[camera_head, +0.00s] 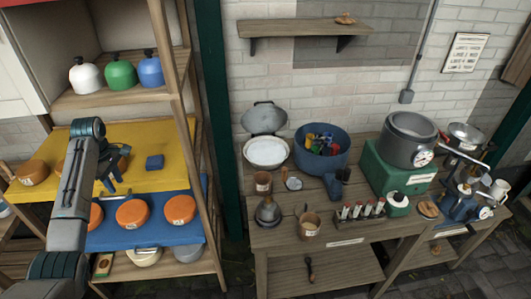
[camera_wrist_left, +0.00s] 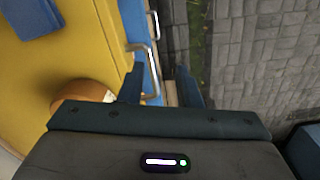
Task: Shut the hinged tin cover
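The tin (camera_head: 266,153) stands near the back left of the wooden table in the head view. It is round with a pale inside. Its hinged grey cover (camera_head: 264,118) stands raised at the back, so the tin is open. My left gripper (camera_head: 114,178) is at the shelf rack on the left, far from the tin. In the left wrist view its two dark fingers (camera_wrist_left: 160,70) are apart with nothing clearly held between them. The tin does not show in the left wrist view. My right gripper is in neither view.
A blue tub (camera_head: 322,160) of coloured items stands right of the tin. A wooden cup (camera_head: 263,183) is in front of it. The rack's upright post (camera_head: 187,130) and a green post (camera_head: 212,110) lie between my left gripper and the table. Orange cheese wheels (camera_head: 132,213) sit on the rack.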

